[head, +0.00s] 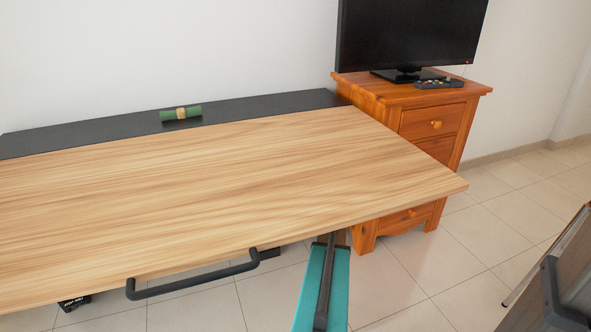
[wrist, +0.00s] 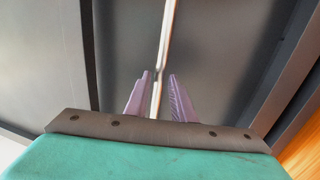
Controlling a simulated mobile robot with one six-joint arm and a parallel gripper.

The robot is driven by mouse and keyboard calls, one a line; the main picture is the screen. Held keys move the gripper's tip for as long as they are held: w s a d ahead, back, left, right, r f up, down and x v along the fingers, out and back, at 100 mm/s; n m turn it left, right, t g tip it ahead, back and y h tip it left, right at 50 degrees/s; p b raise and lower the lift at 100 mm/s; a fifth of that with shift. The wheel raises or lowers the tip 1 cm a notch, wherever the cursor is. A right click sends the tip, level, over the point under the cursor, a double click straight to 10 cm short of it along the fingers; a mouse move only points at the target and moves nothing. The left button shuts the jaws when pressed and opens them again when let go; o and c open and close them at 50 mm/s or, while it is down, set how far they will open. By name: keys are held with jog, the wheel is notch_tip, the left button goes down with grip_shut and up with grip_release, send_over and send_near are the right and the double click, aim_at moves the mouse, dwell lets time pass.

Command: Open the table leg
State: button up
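The wood-topped table (head: 230,190) fills the left and middle of the head view, with a black handle (head: 190,283) along its front edge. In the head view my teal arm reaches under the table's front edge, so my gripper is hidden there. In the wrist view my gripper (wrist: 159,75) has its two purple fingers apart under the dark underside of the table. A thin pale rod, which looks like the table leg (wrist: 167,30), runs down between the fingers. It lies closer to the left finger, and a gap shows beside the right finger. I cannot tell whether it touches either.
A wooden cabinet (head: 432,122) stands just beyond the table's right end, bearing a monitor (head: 410,35) and a remote (head: 439,83). A green roll (head: 181,113) lies on the black strip at the back. A brown panel (head: 555,275) is at the lower right. Tiled floor between is clear.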

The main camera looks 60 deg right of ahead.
jog(key=shift+b+x, duration=0.3)
jog(key=shift+x, duration=1.45)
jog(key=shift+c, duration=0.4)
jog(key=shift+a, duration=0.1)
grip_shut()
